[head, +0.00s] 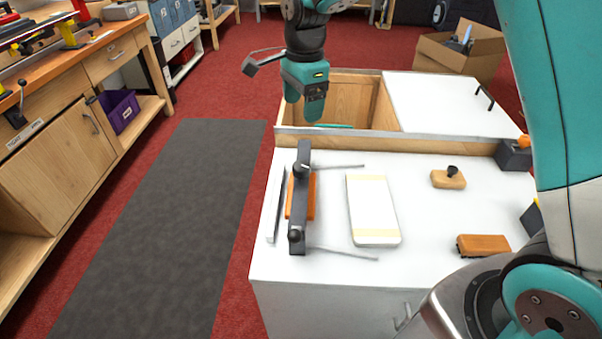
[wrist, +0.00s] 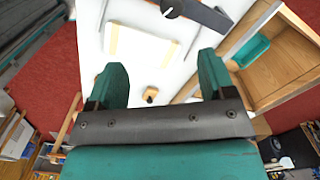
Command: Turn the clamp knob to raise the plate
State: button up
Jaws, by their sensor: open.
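The clamp is a dark bar (head: 302,205) lying across an orange-brown piece (head: 312,196) on the left of the white bench top. It has a round dark knob at its far end (head: 300,172) and another at its near end (head: 294,236). In the wrist view a dark knob (wrist: 171,8) with a white mark is cut by the top edge, with the bar (wrist: 210,15) beside it. My gripper (head: 304,108) is open and empty, above and beyond the clamp's far end, touching nothing. Its two teal fingers show apart in the wrist view (wrist: 162,78).
Thin metal rods (head: 340,252) reach right from the clamp. A cream-banded white pad (head: 372,210), a knobbed wooden block (head: 448,181) and a brown brush (head: 484,245) lie to the right. Behind is an open wooden compartment (head: 355,92). A thin strip (head: 276,205) lies left.

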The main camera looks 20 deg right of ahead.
aim_at(302, 165)
jog(key=f+m, duration=0.1)
jog(key=f, duration=0.5)
jog(key=w+f+m, duration=0.1)
jog(key=f, duration=0.6)
jog(key=w+f, duration=0.1)
jog(key=f, duration=0.6)
jog(key=shift+w+d+m, duration=0.25)
jog(key=shift+d+m, duration=0.1)
jog(key=shift+m, duration=0.05)
jog(key=c, duration=0.9)
